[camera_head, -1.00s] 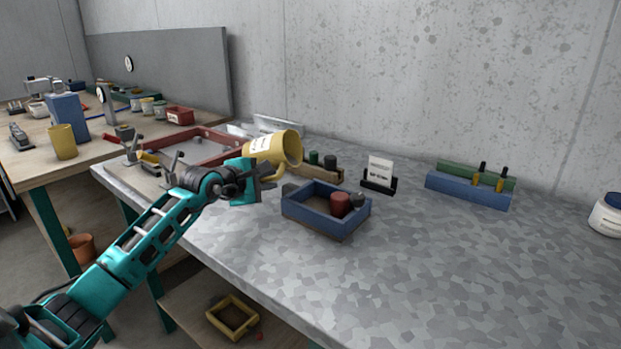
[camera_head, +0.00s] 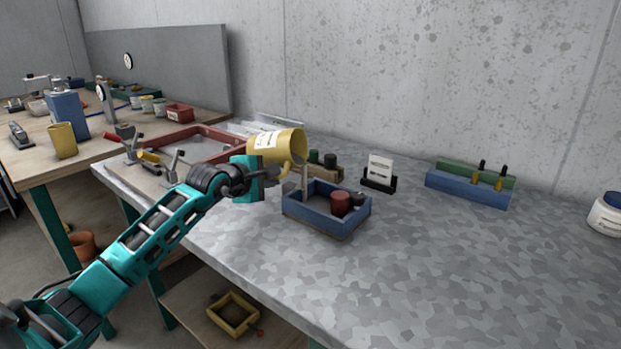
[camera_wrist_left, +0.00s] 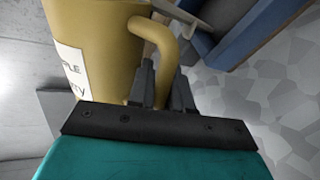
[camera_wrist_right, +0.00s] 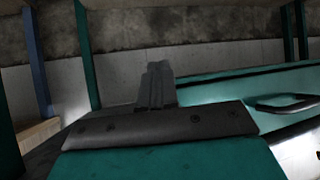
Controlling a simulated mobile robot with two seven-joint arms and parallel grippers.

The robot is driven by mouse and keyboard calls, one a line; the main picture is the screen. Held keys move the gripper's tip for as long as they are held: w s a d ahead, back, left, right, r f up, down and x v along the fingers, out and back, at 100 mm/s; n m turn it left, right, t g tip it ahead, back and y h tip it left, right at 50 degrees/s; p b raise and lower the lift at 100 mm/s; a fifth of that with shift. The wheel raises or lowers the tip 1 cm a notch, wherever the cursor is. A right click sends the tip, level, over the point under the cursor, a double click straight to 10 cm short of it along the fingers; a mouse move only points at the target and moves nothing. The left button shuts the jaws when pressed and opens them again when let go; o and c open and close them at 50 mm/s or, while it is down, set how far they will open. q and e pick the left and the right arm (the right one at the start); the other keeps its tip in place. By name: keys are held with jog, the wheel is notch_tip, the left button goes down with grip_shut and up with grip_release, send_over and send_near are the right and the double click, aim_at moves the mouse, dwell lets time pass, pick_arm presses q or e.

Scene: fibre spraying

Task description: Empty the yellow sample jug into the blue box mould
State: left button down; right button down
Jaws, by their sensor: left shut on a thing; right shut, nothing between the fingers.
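The yellow sample jug (camera_head: 279,146) is tilted to the right, with its mouth above the left side of the blue box mould (camera_head: 316,219). A grey stream (camera_head: 304,174) runs from the jug's lip down into the mould. A red cylinder (camera_head: 340,202) and a small dark piece stand in the mould's right end. My left gripper (camera_head: 266,176) is shut on the jug's handle; the left wrist view shows the handle (camera_wrist_left: 160,45) at its fingers (camera_wrist_left: 163,85). My right gripper (camera_wrist_right: 156,85) shows only in its wrist view, shut and empty, away from the tabletop.
A label stand (camera_head: 379,173) and a blue and green rack (camera_head: 468,188) stand behind and right of the mould. A red frame (camera_head: 184,140) lies at the left end of the grey table. The table's right front is clear. A white tub (camera_head: 607,215) is at the far right.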

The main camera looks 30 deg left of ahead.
aim_at(274, 156)
pick_arm(q)
jog(key=shift+d+r, duration=0.25)
jog(key=shift+r, duration=0.1)
pick_arm(e)
jog(key=shift+s, duration=0.1)
pick_arm(q)
jog(key=shift+a+r+m+y, duration=0.1)
jog(key=shift+r+m+y, duration=0.45)
jog(key=shift+m, duration=0.35)
pick_arm(e)
jog(key=shift+a+f, duration=0.25)
jog(key=shift+a, duration=0.05)
dwell(0.5)
pick_arm(q)
jog(key=shift+r+m+y+b, duration=0.55)
jog(key=shift+m+b, duration=0.25)
pick_arm(e)
jog(key=shift+a+f, duration=0.15)
jog(key=shift+a, duration=0.3)
dwell(0.6)
